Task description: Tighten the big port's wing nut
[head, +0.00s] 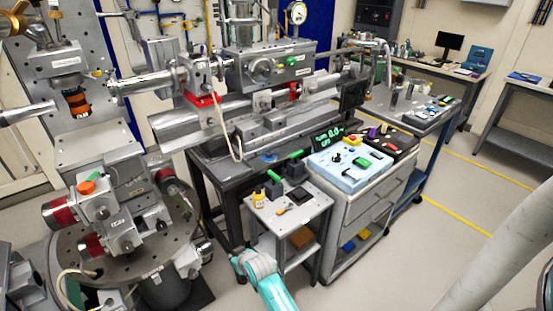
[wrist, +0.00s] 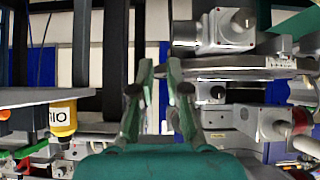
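My gripper (wrist: 164,92) shows in the wrist view with its two fingers apart and nothing between them. In the head view my teal arm is at the bottom centre, in front of the small cart; I cannot make out the fingertips there. A grey box-shaped chamber (head: 285,66) on the beamline bench carries a round port (head: 262,71) on its front face, well above and behind my arm. I cannot pick out a wing nut on it for sure; it is too small. The wrist view looks upside down and does not show this port clearly.
A small cart (head: 293,216) beside my arm holds a yellow bottle (head: 258,200), also in the wrist view (wrist: 62,118), and tools. A drawer cart (head: 366,195) stands right of it. A round stage (head: 140,262) with red-ended parts stands left. Floor at right is open.

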